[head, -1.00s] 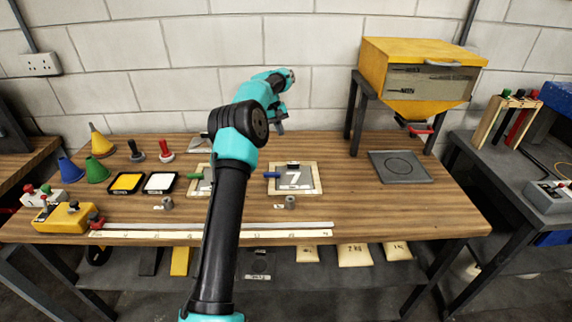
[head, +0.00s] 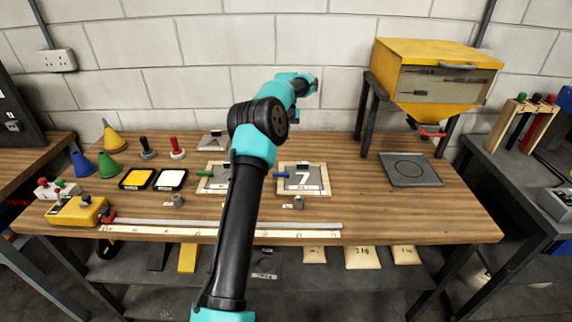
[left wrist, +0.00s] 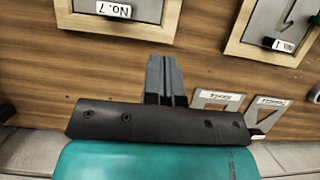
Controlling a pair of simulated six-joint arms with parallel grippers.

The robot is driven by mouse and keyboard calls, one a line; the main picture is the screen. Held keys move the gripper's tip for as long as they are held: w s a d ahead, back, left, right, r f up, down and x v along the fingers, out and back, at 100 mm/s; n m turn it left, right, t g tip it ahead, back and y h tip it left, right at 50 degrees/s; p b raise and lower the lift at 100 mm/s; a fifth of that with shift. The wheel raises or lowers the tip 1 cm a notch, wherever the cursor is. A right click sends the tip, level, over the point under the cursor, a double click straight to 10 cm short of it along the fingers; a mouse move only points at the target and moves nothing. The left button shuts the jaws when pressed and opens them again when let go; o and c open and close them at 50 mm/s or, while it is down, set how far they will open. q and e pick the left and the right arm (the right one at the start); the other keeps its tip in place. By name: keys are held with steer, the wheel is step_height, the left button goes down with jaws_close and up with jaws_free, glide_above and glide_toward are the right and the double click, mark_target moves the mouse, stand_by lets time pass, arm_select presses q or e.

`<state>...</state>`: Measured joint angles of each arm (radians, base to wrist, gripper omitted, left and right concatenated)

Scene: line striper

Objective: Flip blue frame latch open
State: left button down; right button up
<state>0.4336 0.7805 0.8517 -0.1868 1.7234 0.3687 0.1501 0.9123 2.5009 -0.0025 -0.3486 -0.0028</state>
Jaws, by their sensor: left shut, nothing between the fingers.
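The blue latch (head: 281,174) sits on the left edge of a wood-bordered frame (head: 325,181) with a grey plate showing a white 7, lying flat on the bench. My left gripper (left wrist: 165,75) is shut and empty in the left wrist view. In that view the frame (left wrist: 80,20) labelled No. 7 is at the upper left; the latch does not show. In the head view my left arm reaches over the bench, its wrist (head: 300,83) behind the frame near the wall, apart from the latch. The fingertips are unclear there. My right gripper is not in view.
A second frame with a green latch (head: 204,173) lies left of it, partly hidden by my arm. Ink pads (head: 171,180), stamps (head: 177,149) and cones (head: 108,165) stand further left. A yellow hopper (head: 425,65) and grey plate (head: 410,169) are right. A long ruler (head: 300,234) lies in front.

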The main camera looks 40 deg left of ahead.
mark_target(281, 175)
arm_select(q)
steer(key=x, duration=0.8)
steer(key=shift+s+d+f, duration=0.1)
steer(key=shift+f, duration=0.1)
steer(key=shift+s+d+f, duration=0.2)
steer(key=shift+s+d, duration=1.25)
steer(key=shift+s, duration=0.1)
steer(key=shift+m, duration=0.3)
